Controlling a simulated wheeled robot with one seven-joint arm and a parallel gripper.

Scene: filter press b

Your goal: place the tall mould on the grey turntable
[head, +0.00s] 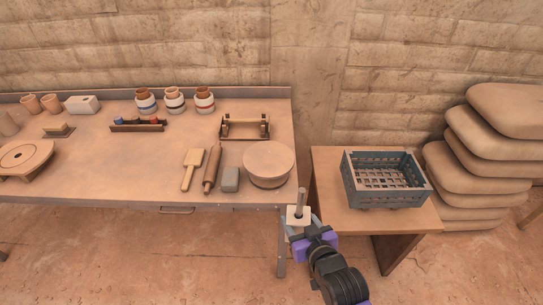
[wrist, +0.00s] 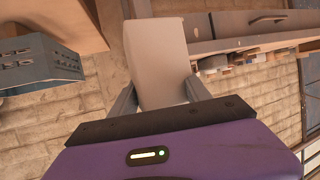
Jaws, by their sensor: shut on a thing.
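My gripper (head: 299,229) is shut on a pale block, which I take to be the tall mould (head: 298,214). It is held in the air in front of the workbench's right end, and a short grey-brown post shows above it. In the wrist view the pale mould (wrist: 158,55) sits between the two grey fingers, its far end free. A round turntable (head: 268,158) stands at the bench's front right, beyond my gripper and to its left. It looks tan rather than grey, and its top is bare. My gripper is apart from it.
A rolling pin (head: 212,168), a wooden paddle (head: 192,170) and a grey block (head: 230,180) lie left of the turntable. A wooden frame (head: 244,128) stands behind it. A grey crate (head: 384,180) sits on the side table (head: 335,210). Stacked sacks (head: 490,140) stand at right.

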